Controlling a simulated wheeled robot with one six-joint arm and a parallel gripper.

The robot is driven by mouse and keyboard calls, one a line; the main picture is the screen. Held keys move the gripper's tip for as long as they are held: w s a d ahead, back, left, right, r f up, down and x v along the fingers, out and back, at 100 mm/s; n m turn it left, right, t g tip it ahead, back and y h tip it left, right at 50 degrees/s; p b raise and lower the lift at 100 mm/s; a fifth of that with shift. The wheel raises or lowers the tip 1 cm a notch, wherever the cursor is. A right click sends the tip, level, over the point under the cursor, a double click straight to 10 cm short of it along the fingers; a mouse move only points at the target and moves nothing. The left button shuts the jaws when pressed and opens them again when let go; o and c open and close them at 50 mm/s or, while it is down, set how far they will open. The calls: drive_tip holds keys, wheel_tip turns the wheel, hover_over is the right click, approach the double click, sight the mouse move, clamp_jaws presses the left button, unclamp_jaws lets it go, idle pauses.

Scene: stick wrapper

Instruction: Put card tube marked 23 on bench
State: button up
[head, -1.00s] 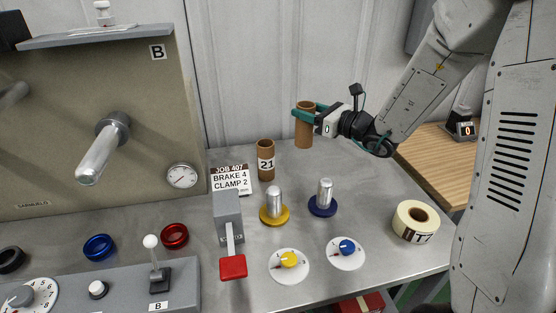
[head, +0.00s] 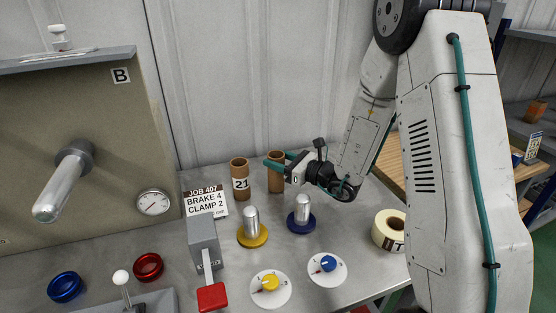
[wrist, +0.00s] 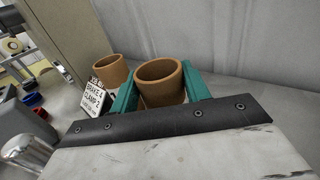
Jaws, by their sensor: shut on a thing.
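My gripper (head: 277,161) is shut on a brown card tube (head: 276,180) near the back of the grey metal worktop (head: 340,225). The tube is upright, with its open top facing up between the teal fingers in the wrist view (wrist: 160,72). I cannot see a number on it, and cannot tell whether its base touches the worktop. Another card tube, marked 21 (head: 240,190), stands just left of it and shows in the wrist view (wrist: 111,71). A wooden bench (head: 530,181) is at the right, partly hidden behind my arm.
Left are a job sign (head: 205,201), a grey clamp with a red handle (head: 211,297) and a dial panel (head: 110,130). In front stand metal posts on yellow (head: 253,236) and blue (head: 301,224) bases. A tape roll (head: 388,232) lies right. A wall closes the back.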

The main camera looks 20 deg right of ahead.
drive_tip(key=o, duration=1.1)
drive_tip(key=shift+f, duration=0.1)
drive_tip(key=shift+c, duration=0.2)
